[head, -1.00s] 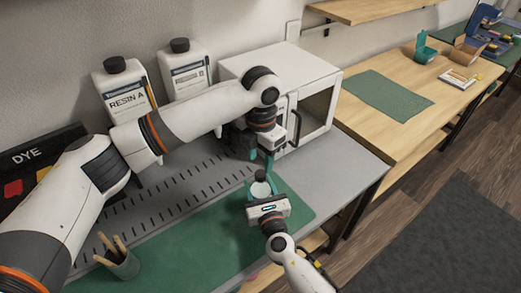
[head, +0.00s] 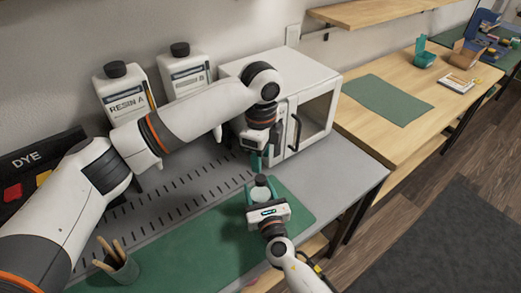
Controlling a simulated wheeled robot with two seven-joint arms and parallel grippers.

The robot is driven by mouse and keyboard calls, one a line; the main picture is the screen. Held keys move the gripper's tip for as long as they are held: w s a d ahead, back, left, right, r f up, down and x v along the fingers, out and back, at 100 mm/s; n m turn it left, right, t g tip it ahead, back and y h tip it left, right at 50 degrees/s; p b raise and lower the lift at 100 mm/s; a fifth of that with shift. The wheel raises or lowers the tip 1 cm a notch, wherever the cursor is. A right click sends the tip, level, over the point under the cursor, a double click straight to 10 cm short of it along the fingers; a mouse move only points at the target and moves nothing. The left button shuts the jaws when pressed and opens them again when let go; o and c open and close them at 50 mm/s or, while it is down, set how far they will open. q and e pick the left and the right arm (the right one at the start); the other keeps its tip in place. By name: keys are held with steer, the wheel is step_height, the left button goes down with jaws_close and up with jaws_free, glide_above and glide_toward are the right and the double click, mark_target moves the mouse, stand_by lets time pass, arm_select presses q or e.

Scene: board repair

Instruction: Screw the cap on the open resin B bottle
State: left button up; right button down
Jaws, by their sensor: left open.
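A small white bottle (head: 262,193) with a dark cap (head: 262,180) on top stands upright over the green mat. My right gripper (head: 263,195) comes from the front, its teal fingers on either side of the bottle and seemingly closed on it. My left gripper (head: 256,161) hangs open and empty just above and behind the cap, apart from it. Whether the cap is fully seated cannot be told. A large white bottle labelled Resin A (head: 124,94) and a similar one beside it (head: 186,72), its label hard to read, stand at the back with black caps on.
A white cabinet (head: 292,72) with a glass door stands close behind the grippers. A cup of wooden sticks (head: 124,268) stands on the green mat (head: 190,245) at front left. A dark DYE rack (head: 40,160) is at left.

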mark_target(260, 178)
arm_select(q)
steer(key=n, duration=0.4)
steer(key=shift+r, duration=0.15)
steer(key=n, duration=0.4)
steer(key=shift+r, duration=0.15)
steer(key=n, duration=0.3)
steer(key=shift+r+n, duration=0.15)
steer(key=shift+n, duration=0.25)
steer(key=n, duration=0.4)
steer(key=shift+r, duration=0.2)
steer(key=shift+f, duration=0.1)
steer(key=shift+f, duration=3.95)
